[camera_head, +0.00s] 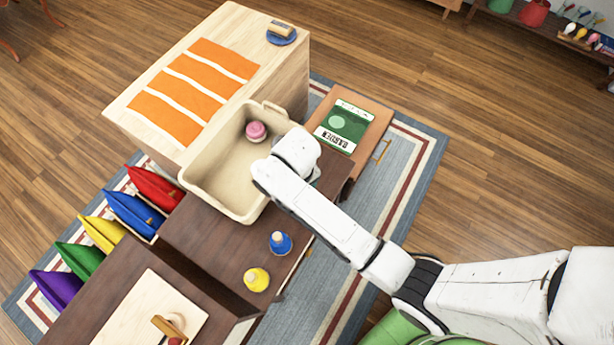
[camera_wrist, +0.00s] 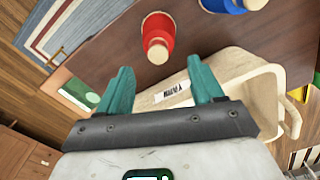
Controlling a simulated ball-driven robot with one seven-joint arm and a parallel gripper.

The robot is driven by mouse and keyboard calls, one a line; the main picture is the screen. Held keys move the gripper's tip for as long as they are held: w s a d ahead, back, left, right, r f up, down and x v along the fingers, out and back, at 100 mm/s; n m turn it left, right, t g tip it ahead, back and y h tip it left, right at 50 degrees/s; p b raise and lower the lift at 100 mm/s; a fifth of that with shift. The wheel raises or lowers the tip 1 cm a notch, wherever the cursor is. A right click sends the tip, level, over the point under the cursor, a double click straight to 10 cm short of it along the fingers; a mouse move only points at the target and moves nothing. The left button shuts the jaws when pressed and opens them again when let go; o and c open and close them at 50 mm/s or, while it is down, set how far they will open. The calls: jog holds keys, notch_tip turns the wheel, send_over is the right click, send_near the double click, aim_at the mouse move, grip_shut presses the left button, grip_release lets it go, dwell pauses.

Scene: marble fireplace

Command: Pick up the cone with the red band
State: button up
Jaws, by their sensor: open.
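A red cone-like piece (camera_wrist: 158,32) with a pale wooden tip stands on the dark brown table, near the top middle of the wrist view. I take it for the cone with the red band, but a separate band is not clear. The head view does not show it; my arm covers part of that table. My gripper (camera_wrist: 158,65) has two teal fingers spread apart with nothing between them. The red piece lies just beyond the fingertips, apart from them. A blue piece (camera_head: 280,243) and a yellow piece (camera_head: 256,280) stand on the same table.
A cream bin (camera_head: 218,184) holding a pink round object (camera_head: 256,131) stands beside my arm. A green book (camera_head: 344,127) lies on a small wooden table. Coloured wedge-shaped bags (camera_head: 103,232) line the left side. A pale board (camera_head: 150,300) lies at lower left.

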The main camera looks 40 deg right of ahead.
jog(key=shift+s+f, duration=0.15)
jog(key=shift+f, duration=3.55)
grip_shut()
